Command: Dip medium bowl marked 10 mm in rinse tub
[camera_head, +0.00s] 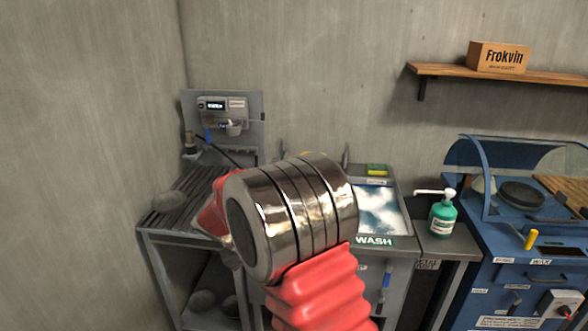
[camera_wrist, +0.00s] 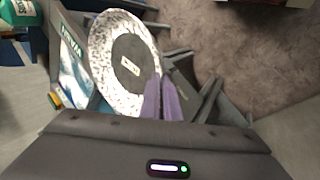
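A white, dark-speckled bowl (camera_wrist: 105,45) fills the middle of the wrist view. Its round grey base (camera_wrist: 131,58) carries a small label too small to read. My gripper (camera_wrist: 162,98) has its purple fingers together at the bowl's right rim and holds it tilted, with the base towards the camera. In the head view my arm hides the gripper and the held bowl. The rinse tub is not clearly visible; my arm covers the bench left of the wash tub (camera_head: 398,212). In the wrist view, grey bench parts show behind and right of the bowl.
A slatted rack (camera_head: 190,190) with a grey bowl (camera_head: 168,202) stands at the left. More bowls (camera_head: 203,302) sit on its lower shelf. A green pump bottle (camera_head: 442,216) and a blue machine (camera_head: 520,255) stand to the right. A wooden shelf (camera_head: 450,71) is on the wall.

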